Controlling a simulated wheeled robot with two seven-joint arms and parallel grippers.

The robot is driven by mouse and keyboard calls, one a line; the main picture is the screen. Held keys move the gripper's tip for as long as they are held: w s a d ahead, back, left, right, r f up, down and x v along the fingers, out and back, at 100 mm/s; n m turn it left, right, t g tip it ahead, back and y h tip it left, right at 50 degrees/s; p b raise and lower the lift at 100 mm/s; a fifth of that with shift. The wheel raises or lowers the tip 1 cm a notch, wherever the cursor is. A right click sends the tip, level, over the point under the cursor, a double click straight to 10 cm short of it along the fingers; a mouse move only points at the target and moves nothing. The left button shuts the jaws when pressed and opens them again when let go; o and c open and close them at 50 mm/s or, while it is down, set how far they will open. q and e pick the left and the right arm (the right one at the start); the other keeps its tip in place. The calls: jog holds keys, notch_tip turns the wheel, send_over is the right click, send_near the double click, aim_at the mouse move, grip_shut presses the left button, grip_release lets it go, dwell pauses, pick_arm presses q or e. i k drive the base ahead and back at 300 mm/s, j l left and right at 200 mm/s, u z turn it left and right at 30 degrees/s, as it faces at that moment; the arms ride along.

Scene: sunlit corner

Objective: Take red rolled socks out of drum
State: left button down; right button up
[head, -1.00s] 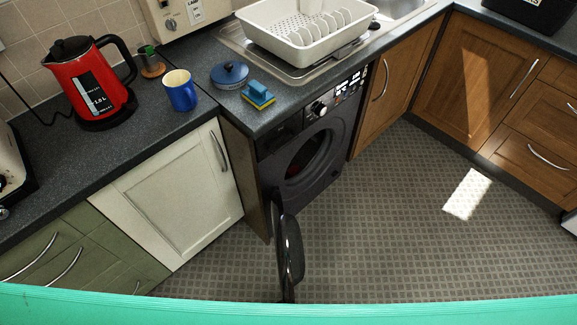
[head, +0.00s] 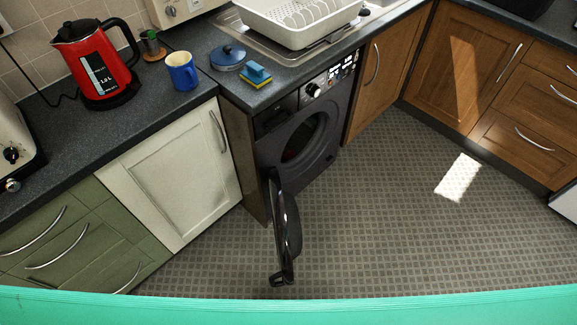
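The dark washing machine (head: 318,165) stands under the counter in the middle of the head view. Its round door (head: 287,235) is swung open toward me and to the left. The drum opening (head: 304,138) faces the floor area to the right. Neither of my grippers is in view.
The tiled floor (head: 390,225) before the machine is clear, with a sunlit patch (head: 459,178). A turquoise edge crosses the bottom.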

aim_at(290, 154)
jog(key=k+u, duration=0.2)
jog(key=u, duration=0.25)
jog(key=k+j+u, duration=0.1)
jog(key=u, duration=0.35)
jog(key=l+u, duration=0.1)
jog(key=u, duration=0.3)
jog(key=l+u, duration=0.15)
jog(key=u, duration=0.25)
jog(key=l+u, duration=0.1)
jog(key=u, duration=0.3)
jog(key=l+u, duration=0.1)
jog(key=u, duration=0.3)
jog(key=k+l, duration=0.1)
jog(key=l, duration=0.25)
jog(key=k+l, duration=0.15)
jog(key=l, duration=0.25)
jog(key=k+l, duration=0.1)
jog(key=l, duration=0.25)
jog(key=k+l, duration=0.1)
jog(key=l, duration=0.3)
jog(key=k+l, duration=0.1)
jog(key=l, duration=0.25)
jog(key=k+l, duration=0.15)
jog(key=l, duration=0.25)
